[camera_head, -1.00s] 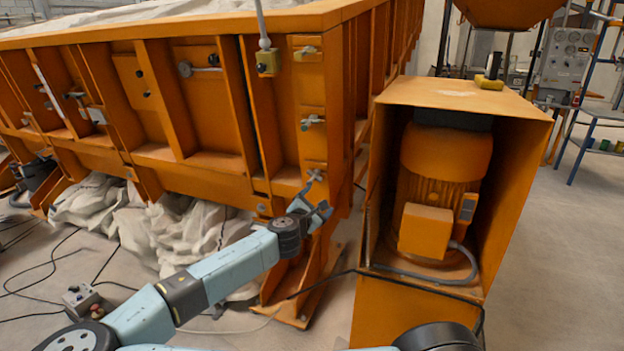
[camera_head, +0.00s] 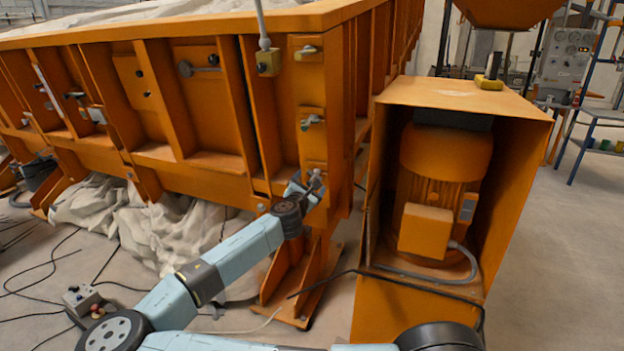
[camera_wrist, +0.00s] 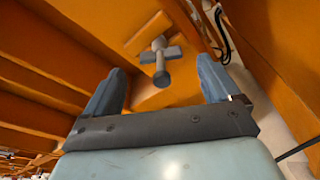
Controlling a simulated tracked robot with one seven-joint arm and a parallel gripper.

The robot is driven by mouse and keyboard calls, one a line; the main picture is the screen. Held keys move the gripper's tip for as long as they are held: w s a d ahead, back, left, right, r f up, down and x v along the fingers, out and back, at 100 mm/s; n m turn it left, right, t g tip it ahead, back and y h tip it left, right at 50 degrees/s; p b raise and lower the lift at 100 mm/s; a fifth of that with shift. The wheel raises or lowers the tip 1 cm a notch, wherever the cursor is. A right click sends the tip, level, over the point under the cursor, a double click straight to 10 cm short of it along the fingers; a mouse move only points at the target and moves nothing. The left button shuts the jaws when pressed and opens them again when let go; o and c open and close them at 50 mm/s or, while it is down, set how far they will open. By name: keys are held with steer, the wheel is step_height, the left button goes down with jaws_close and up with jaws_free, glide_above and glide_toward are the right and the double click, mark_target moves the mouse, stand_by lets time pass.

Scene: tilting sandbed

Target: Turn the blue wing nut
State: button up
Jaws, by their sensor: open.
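A grey, faintly bluish wing nut (camera_wrist: 160,58) on a bolt shows in the wrist view, fixed to an orange plate. Its wings spread left and right and its bolt end points toward me. In the head view it is the lowest nut (camera_head: 316,177) on the corner post, partly hidden by my gripper (camera_head: 303,187). My gripper also shows in the wrist view (camera_wrist: 162,70), with its two blue fingers open on either side of the nut. Gaps show on both sides, and the nut lies beyond the fingertips. No clearly blue nut shows.
Two similar wing nuts (camera_head: 311,122) (camera_head: 306,52) sit higher on the same post of the orange sandbed (camera_head: 215,110). A motor in an orange housing (camera_head: 470,98) stands to the right. A black cable (camera_head: 345,272) runs low between them.

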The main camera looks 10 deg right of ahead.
mark_target(311, 181)
steer(key=shift+x, duration=2.6)
steer(key=shift+c, duration=0.4)
steer(key=c, duration=1)
